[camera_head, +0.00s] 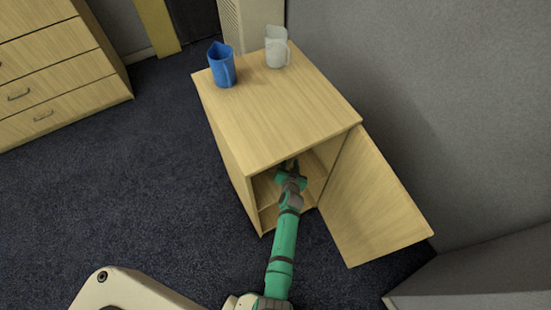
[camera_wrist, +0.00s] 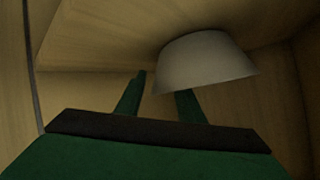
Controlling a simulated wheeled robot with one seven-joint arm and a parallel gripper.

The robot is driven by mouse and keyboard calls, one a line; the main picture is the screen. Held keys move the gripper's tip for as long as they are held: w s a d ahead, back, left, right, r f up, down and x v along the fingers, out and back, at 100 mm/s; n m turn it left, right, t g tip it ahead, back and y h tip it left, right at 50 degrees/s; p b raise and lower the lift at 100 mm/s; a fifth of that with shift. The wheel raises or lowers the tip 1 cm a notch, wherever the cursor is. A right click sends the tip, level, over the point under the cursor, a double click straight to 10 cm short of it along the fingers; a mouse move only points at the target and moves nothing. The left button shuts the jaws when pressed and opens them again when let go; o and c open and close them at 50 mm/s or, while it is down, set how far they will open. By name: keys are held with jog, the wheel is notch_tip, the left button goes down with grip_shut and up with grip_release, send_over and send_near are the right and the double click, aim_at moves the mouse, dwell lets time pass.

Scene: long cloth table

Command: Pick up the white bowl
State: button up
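The white bowl (camera_wrist: 204,64) shows in the upper middle of the wrist view, its wider edge toward the bottom of the picture. My gripper (camera_wrist: 160,90) has two green fingers spread apart. The left finger stands beside the bowl with a gap. The tip of the right finger is hidden behind the bowl's wall; I cannot tell whether it touches. In the head view my gripper (camera_head: 288,166) reaches into the open cabinet (camera_head: 280,115), partly under its top. The bowl is not visible there.
The cabinet door (camera_head: 372,200) hangs open on the right. Wooden cabinet walls (camera_wrist: 75,85) lie close around my gripper. A drawer unit (camera_head: 55,70) stands at the left, with open floor between.

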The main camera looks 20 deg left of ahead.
aim_at(289, 161)
jog(key=shift+x, duration=1.5)
jog(key=shift+d, duration=0.1)
jog(key=shift+c, duration=0.7)
grip_shut()
jog(key=shift+s, duration=0.1)
